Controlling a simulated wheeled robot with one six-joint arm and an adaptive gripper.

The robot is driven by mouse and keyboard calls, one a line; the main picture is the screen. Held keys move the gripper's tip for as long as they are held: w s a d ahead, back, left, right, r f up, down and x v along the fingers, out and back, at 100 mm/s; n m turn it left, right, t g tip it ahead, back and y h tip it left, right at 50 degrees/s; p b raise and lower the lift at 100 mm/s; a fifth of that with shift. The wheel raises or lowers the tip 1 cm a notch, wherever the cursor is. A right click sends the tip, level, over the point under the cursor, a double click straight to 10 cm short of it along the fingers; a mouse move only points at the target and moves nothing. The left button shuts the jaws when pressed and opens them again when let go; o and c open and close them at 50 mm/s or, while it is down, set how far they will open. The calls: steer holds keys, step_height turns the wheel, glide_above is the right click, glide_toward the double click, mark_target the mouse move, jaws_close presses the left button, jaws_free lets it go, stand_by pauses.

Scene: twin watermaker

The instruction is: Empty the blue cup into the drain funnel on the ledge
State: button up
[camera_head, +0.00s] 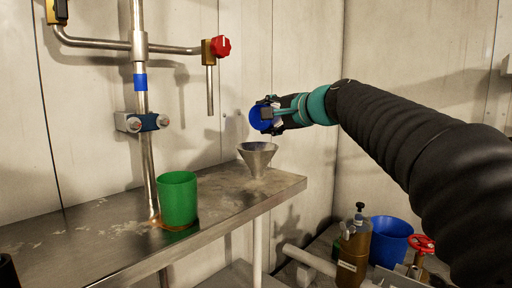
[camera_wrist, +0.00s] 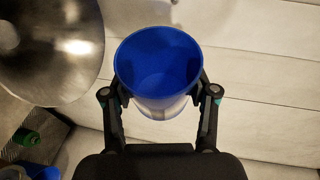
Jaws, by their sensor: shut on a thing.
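My gripper (camera_head: 267,116) is shut on the blue cup (camera_head: 258,119) and holds it in the air above the drain funnel (camera_head: 258,158). The cup appears tipped on its side in the head view. In the wrist view the cup (camera_wrist: 158,70) sits between both fingers (camera_wrist: 160,95), and its open mouth and blue inside show; I cannot tell whether liquid is in it. The metal funnel stands at the right end of the ledge (camera_head: 95,245). Its wide rim (camera_wrist: 50,45) also shows at the upper left of the wrist view, beside the cup and apart from it in that picture.
A green cup (camera_head: 177,200) stands on the ledge by a vertical pipe (camera_head: 148,180). A tap with a red knob (camera_head: 221,46) hangs above the ledge. Below right are a blue bucket (camera_head: 390,240), a brown bottle (camera_head: 353,245) and a red valve wheel (camera_head: 421,244).

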steer(key=shift+w+d+r+m+g+p, duration=0.15)
steer(key=shift+m+g+p, duration=0.2)
steer(key=shift+p, duration=0.25)
steer(key=shift+f, duration=0.35)
steer(key=shift+m+p, duration=0.25)
steer(key=shift+p, duration=0.1)
